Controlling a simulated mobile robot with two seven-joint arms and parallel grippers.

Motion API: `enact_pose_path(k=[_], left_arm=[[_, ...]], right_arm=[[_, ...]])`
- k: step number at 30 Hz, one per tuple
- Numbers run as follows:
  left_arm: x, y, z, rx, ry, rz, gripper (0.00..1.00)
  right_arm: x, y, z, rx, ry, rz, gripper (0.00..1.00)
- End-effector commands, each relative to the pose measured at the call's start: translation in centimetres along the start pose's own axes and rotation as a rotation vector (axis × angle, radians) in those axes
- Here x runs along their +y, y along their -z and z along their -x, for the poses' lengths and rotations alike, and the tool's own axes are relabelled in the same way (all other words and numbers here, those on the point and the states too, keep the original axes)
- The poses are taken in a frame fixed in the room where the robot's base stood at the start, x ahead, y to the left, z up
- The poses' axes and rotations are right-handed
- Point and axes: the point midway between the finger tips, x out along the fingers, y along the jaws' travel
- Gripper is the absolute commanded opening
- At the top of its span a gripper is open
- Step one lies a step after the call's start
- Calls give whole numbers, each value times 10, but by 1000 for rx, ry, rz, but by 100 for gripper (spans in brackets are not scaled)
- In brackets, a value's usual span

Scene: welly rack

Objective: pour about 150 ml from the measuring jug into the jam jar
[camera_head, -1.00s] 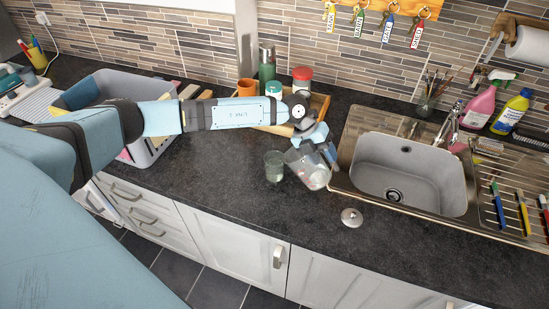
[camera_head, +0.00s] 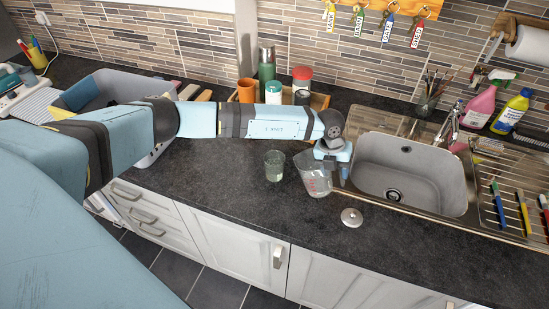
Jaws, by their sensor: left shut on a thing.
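The clear measuring jug (camera_head: 316,180) with red markings is in the head view, left of the sink, tilted slightly. My left gripper (camera_head: 334,164) is shut on the jug at its right side; the fingers are partly hidden. I cannot tell whether the jug's base touches the worktop. The glass jam jar (camera_head: 274,168) stands upright on the worktop just left of the jug, apart from it, with some cloudy greenish contents in its lower part. My right gripper is not in view.
A round metal lid (camera_head: 351,217) lies in front of the jug. The sink (camera_head: 412,170) is to the right. A wooden tray (camera_head: 318,101) with containers stands behind my arm, and a grey crate (camera_head: 105,92) is at the left. The front worktop is mostly clear.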

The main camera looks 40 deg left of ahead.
Motion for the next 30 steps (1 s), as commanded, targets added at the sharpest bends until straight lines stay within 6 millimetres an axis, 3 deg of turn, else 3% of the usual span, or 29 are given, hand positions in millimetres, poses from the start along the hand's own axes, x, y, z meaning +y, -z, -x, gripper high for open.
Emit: enact_pose_path(k=[4, 12, 30], left_arm=[[-13, 0, -13, -6, -134, -4, 2], [-22, 0, -18, -11, -292, -3, 2], [-23, 1, -19, -11, -319, -3, 2]], right_arm=[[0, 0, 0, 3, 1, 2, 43], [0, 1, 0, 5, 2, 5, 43], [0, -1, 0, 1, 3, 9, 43]])
